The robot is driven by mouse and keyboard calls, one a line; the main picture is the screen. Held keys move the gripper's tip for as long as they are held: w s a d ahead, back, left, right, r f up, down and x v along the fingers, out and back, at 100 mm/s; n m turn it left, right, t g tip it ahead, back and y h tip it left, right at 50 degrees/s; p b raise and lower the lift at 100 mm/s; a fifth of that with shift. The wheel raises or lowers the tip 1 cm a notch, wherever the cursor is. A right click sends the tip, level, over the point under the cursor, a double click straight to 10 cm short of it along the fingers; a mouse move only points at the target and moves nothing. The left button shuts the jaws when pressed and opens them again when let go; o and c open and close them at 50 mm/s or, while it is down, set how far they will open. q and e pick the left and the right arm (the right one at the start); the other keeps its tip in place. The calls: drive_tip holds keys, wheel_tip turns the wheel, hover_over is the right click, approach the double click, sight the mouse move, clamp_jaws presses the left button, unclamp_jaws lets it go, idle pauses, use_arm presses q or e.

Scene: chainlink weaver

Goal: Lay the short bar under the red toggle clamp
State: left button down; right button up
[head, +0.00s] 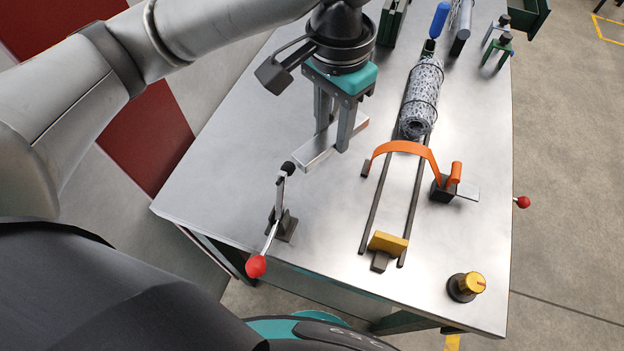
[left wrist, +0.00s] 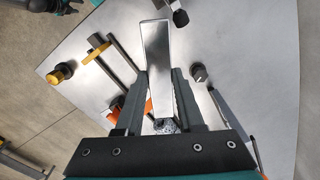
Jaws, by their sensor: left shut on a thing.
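The short bar is a flat silver metal bar (head: 318,151), held level above the table. My left gripper (head: 336,140) points down and is shut on it; the bar also shows between the fingers in the left wrist view (left wrist: 157,60). The red toggle clamp (head: 283,222) stands on the table, nearer me and to the left of the bar. Its red ball handle (head: 256,266) hangs toward the table's near edge, and its black-tipped arm (head: 288,168) points up. The bar is apart from the clamp. My right gripper is not in view.
Two dark rails (head: 385,205) with an orange arch (head: 405,148), a yellow block (head: 388,242) and a wire mesh roll (head: 422,98) lie right of the bar. A yellow knob (head: 466,286) stands near the front right. The table (head: 225,185) is clear left of the clamp.

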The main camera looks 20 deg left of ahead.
use_arm(q)
drive_tip(key=shift+a+r+m, duration=0.25)
drive_tip(key=shift+r+m, duration=0.15)
drive_tip(key=shift+m, duration=0.5)
drive_tip(key=m+p, duration=0.1)
drive_tip(key=m, duration=0.1)
drive_tip(key=r+m+p, duration=0.1)
drive_tip(key=m, duration=0.2)
drive_tip(key=shift+w+a, duration=0.1)
drive_tip(key=shift+a, duration=0.05)
drive_tip(key=m+p, duration=0.2)
drive_tip(key=m, duration=0.3)
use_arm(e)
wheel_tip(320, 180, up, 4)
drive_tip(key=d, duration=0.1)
use_arm(q)
drive_tip(key=b, duration=0.4)
hover_over(318, 193)
drive_tip(key=shift+m, duration=0.4)
wheel_tip(318, 193, down, 14)
drive_tip(key=shift+r, duration=0.1)
wheel_tip(318, 193, down, 5)
drive_tip(key=shift+b, duration=0.5)
drive_tip(key=shift+f, duration=0.25)
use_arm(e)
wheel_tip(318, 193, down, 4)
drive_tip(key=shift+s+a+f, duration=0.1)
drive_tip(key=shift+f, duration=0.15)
